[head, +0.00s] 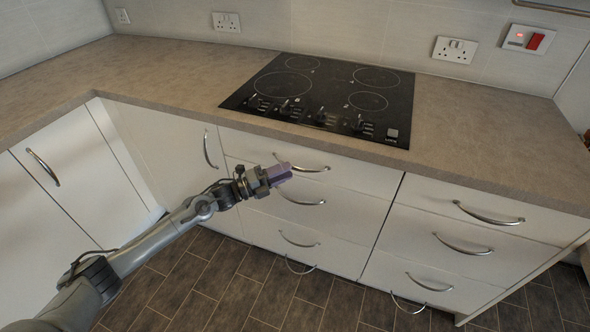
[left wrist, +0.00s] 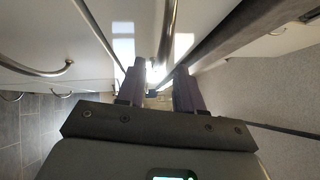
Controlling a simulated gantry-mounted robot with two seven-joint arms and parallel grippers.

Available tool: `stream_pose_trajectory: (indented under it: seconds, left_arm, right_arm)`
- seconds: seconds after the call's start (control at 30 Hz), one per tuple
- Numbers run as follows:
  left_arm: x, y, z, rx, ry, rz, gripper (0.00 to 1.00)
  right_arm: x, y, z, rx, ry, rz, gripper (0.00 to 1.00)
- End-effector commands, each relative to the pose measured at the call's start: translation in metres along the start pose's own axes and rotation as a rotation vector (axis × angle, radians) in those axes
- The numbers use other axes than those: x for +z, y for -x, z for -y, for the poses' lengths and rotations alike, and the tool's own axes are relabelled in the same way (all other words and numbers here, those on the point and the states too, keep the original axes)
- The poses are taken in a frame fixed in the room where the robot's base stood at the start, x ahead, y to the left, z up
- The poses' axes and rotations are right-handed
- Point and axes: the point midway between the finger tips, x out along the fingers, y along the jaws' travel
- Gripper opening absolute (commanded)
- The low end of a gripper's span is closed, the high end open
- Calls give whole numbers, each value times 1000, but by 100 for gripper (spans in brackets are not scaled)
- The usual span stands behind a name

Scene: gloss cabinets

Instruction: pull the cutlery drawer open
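White drawer fronts with curved metal handles stand below the worktop; no marking shows which is the cutlery drawer. The top drawer under the hob (head: 352,178) is closed, and its handle (head: 312,169) shows to the right of my left gripper (head: 284,173). The gripper's tips are at this handle's left part and hide some of it. In the left wrist view my left gripper (left wrist: 160,88) has its purple fingers apart, with a bright gap between them. A metal handle (left wrist: 168,35) runs toward that gap; I cannot tell whether it lies between the fingers. My right gripper is not in view.
A black hob (head: 325,98) is set in the worktop (head: 480,130), which overhangs the drawers. A closed drawer stack (head: 455,245) is on the right. A corner cupboard (head: 165,150) is on the left. The tiled floor (head: 230,290) in front is clear.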

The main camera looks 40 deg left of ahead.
Motion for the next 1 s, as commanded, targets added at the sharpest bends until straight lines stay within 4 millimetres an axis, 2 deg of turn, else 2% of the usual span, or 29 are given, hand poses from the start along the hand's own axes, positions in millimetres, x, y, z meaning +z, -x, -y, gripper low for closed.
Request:
stream_pose_trajectory:
  seconds: [0.1,0.3,0.73,0.77,1.0]
  left_arm:
    - [0,-17,1,-4,-1,-1,36]
    - [0,-35,0,-1,0,0,36]
    - [0,-41,0,0,0,-1,36]
    - [0,-41,0,0,0,-1,34]
    - [0,-41,0,0,0,-1,0]
  right_arm:
    - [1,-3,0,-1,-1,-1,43]
    - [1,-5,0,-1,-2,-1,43]
    - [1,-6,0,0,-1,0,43]
    - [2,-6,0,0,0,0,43]
    - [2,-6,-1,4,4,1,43]
